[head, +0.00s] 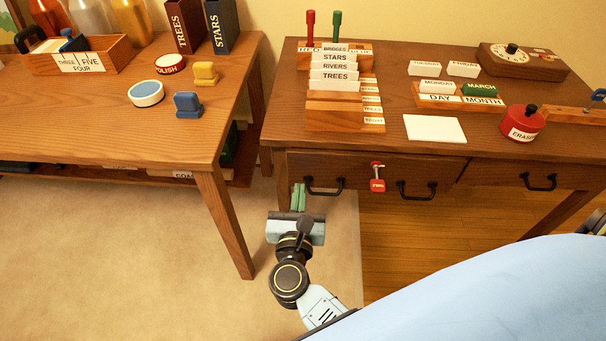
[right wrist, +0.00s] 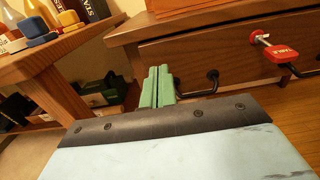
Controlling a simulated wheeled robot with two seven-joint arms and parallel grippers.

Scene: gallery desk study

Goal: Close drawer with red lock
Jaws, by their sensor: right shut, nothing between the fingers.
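The dark wooden desk's drawer front (head: 350,172) carries two black handles (head: 323,188). A red lock (head: 378,185) hangs from it between the handles. I cannot tell how far the drawer stands out. My right gripper (head: 298,190) is shut and empty, its green fingers pointing at the drawer front's left end, left of the left handle. In the right wrist view the shut fingers (right wrist: 157,86) overlap the drawer front; contact is unclear. My left gripper is not in view.
A second table (head: 110,110) stands to the left, its leg (head: 225,220) near my right arm. Card holders, a red eraser pot (head: 522,124) and a white card (head: 434,129) lie on the desk. Another drawer (head: 525,178) is at right. The floor in front is clear.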

